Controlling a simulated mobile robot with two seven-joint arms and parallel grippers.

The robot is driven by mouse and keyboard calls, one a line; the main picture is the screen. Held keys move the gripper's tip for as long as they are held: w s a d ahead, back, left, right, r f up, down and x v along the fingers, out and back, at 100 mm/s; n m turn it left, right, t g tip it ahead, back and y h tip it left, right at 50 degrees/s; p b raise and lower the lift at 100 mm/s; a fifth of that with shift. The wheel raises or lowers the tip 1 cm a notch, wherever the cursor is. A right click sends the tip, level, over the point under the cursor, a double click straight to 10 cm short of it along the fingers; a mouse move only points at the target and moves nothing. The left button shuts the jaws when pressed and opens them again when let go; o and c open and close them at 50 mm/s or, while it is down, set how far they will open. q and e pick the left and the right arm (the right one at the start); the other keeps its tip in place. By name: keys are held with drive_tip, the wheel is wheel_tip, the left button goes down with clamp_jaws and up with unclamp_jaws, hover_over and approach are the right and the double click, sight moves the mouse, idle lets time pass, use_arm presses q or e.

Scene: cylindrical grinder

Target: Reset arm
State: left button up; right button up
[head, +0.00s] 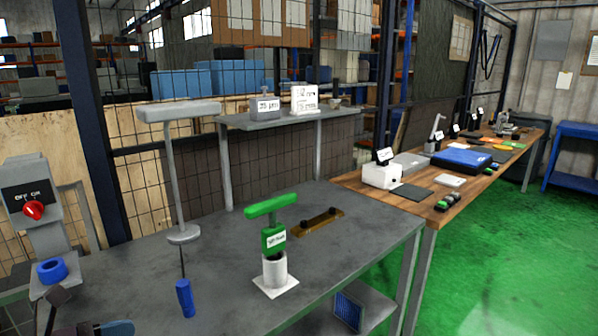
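Dark parts, probably of my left arm or gripper (85,318), show at the bottom left corner, cut off by the frame edge. Whether the fingers are open or shut does not show. They are near a blue ring (52,270) on a grey box and left of a blue cylinder (185,298) on the grey table (345,250). My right gripper is not in view. A green T-handled tool (272,220) with a white label stands upright in a white cylinder (274,268) on a white square plate.
A tall grey T-shaped piece (175,160) rises at the left. A control box with a red knob (33,210) stands at the far left. A raised shelf (275,121) holds labelled blocks. A wooden table (375,185) with several items extends right. Green floor (480,250) is clear.

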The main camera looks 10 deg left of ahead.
use_arm(q)
drive_tip(key=a+r+n+t+y, duration=0.25)
drive_tip(key=n+t+y, duration=0.3)
drive_tip(key=n, duration=0.75)
drive_tip(key=a+r+n+t+y, duration=0.1)
drive_tip(key=a+n+t+y, duration=0.35)
drive_tip(key=n, duration=0.85)
drive_tip(key=s+f+n+g+y, duration=0.2)
drive_tip(key=f+n+g, duration=0.1)
drive_tip(key=f+n, duration=0.1)
drive_tip(key=s+f+n+g+y, duration=0.2)
drive_tip(key=f+n+g, duration=0.1)
drive_tip(key=n, duration=0.1)
drive_tip(key=s+f+n+g+y, duration=0.2)
drive_tip(key=f+n, duration=0.2)
drive_tip(key=shift+f+g+y, duration=0.3)
drive_tip(key=shift+g+y, duration=0.1)
drive_tip(key=s+d+f+n+g+h, duration=0.55)
drive_tip(key=s+d+f+g, duration=0.5)
drive_tip(key=s, duration=0.25)
drive_tip(key=w+f+m+t+h, duration=0.1)
drive_tip(key=w+f+t, duration=0.7)
drive_tip(key=f+t, duration=0.1)
drive_tip(key=shift+w+d+f, duration=0.15)
drive_tip(key=shift+w+d, duration=0.05)
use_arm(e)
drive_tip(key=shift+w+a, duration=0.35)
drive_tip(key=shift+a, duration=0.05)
